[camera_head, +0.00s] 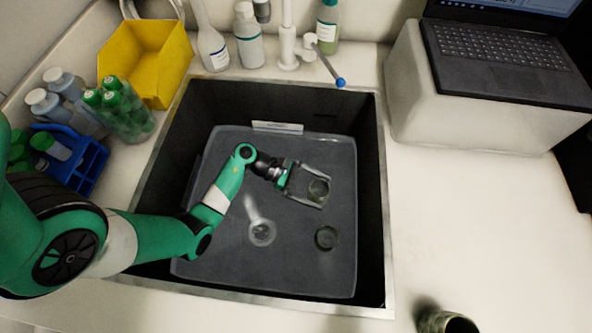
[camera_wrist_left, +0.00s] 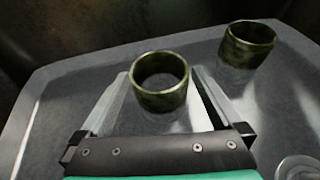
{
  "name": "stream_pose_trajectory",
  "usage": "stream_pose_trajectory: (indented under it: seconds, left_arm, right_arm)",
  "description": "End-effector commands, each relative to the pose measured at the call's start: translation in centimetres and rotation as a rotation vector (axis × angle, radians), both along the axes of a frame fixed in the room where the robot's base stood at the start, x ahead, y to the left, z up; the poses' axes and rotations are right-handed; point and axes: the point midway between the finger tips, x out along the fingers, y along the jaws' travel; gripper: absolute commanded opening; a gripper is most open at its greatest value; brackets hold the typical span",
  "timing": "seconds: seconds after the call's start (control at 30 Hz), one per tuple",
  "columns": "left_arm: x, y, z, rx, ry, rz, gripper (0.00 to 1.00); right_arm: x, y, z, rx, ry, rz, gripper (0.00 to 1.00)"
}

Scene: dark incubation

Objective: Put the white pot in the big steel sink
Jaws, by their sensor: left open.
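The big sink (camera_head: 372,130) is a dark square basin with a pale rim, and a grey tray-like liner (camera_head: 290,275) lies in its bottom. My left gripper (camera_head: 326,188) is inside the sink, open, with its fingers on either side of a small greenish pot (camera_head: 318,190). In the left wrist view this pot (camera_wrist_left: 160,98) stands between the fingers with no clear contact. A second greenish pot (camera_head: 326,238) stands nearby in the sink; it also shows in the left wrist view (camera_wrist_left: 248,45). I see no clearly white pot. My right gripper is not in view.
A clear glass vessel (camera_head: 262,232) lies in the sink. A similar dark greenish pot (camera_head: 447,321) stands on the counter at the bottom right. Bottles (camera_head: 249,40), a tap (camera_head: 288,40), a yellow bin (camera_head: 150,60) and a blue rack (camera_head: 88,165) edge the sink.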

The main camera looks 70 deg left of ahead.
Motion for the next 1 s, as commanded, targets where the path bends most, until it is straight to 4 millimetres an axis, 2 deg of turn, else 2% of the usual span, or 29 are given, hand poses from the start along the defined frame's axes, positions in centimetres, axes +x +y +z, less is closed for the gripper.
stream_pose_trajectory:
  seconds: [0.2,0.37,1.0]
  left_arm:
    - [-3.7,3.4,2.1,0.0,-0.002,0.006,1.0]
    - [-5.3,4.7,2.9,0.001,-0.001,0.002,1.0]
    - [-5.6,4.9,3.1,0.0,0.0,-0.001,1.0]
  right_arm:
    - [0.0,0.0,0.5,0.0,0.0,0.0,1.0]
    - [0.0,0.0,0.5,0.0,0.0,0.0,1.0]
    - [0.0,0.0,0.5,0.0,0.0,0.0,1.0]
